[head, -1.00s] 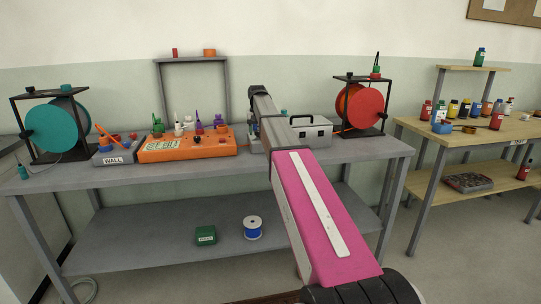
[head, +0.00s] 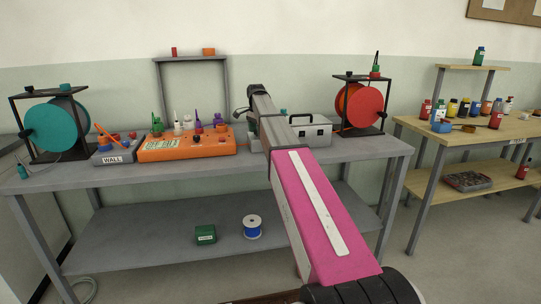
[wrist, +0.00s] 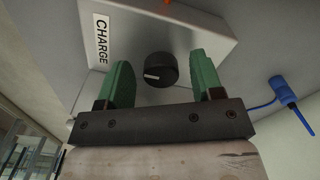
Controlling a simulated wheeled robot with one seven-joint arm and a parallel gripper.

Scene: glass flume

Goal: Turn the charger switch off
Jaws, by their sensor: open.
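The charger is a light grey box (wrist: 195,28) with a label reading CHARGE, seen close in the wrist view. Its switch is a round black knob (wrist: 161,68) with a white mark toward the left of the picture. My gripper (wrist: 162,75) is open, its two green fingers standing on either side of the knob with a gap on both sides. Nothing is held. In the head view my pink and grey arm reaches over the bench and hides the gripper and the knob.
On the grey bench (head: 205,176) stand a grey WALL box (head: 112,157), an orange box (head: 186,153), a teal reel (head: 50,127), a red reel (head: 366,106) and a grey case (head: 312,134). A blue plug (wrist: 283,91) lies right of the charger.

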